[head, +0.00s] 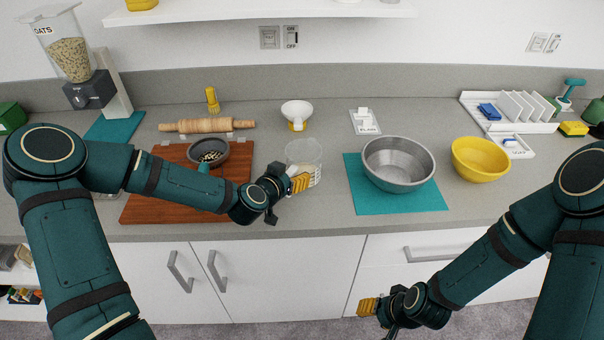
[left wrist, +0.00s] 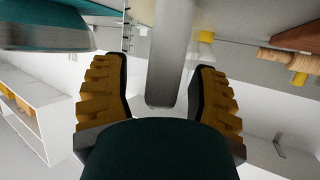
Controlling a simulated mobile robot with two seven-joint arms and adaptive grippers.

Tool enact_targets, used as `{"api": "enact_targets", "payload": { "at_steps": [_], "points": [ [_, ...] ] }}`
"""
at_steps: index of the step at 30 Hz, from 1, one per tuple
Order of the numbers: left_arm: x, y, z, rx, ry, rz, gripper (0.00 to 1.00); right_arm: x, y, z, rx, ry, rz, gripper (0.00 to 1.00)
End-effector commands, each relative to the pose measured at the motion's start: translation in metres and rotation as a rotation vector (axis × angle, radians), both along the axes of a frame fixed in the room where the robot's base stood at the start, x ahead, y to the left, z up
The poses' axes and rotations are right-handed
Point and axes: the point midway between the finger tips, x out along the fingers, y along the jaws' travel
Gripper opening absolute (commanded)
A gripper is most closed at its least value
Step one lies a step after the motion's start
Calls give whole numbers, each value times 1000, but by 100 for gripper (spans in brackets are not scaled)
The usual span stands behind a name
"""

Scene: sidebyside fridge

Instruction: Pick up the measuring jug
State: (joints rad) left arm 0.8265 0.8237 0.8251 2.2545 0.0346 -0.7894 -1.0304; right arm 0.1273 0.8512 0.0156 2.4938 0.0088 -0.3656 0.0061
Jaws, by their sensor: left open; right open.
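The clear measuring jug (head: 304,153) stands upright on the counter in the head view, between the dark red board and the teal mat. My left gripper (head: 299,183) is open at its front lower side and covers part of it. In the left wrist view my left gripper (left wrist: 163,95) has its yellow fingers spread. A pale grey strip (left wrist: 171,55) lies between them; it may be the jug's handle, but I cannot tell for sure. Whether the fingers touch the jug is unclear. My right gripper (head: 370,306) is open and empty, low in front of the drawers.
A steel bowl (head: 398,164) on a teal mat (head: 366,201) and a yellow bowl (head: 480,159) stand right of the jug. A white funnel-like item (head: 297,112) is behind it. A dark pan (head: 211,156) sits on the board (head: 150,208). A shelf (head: 250,10) hangs above.

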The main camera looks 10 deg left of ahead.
Motion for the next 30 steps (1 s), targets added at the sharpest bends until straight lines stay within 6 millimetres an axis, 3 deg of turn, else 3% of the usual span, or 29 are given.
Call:
{"api": "enact_targets", "payload": {
  "at_steps": [4,9,10,25,30],
  "points": [
    [0,0,0,0,0,0,62,0,0,0,0,0,0,47],
    [0,0,0,0,0,0,2,0,0,0,0,0,0,47],
    [0,0,0,0,0,0,0,0,0,0,0,0,0,47],
    [0,0,1,1,-1,0,0,0,0,0,0,0,0,47],
    [0,0,11,3,-3,-2,0,1,0,2,0,-2,-2,47]
  ]
}}
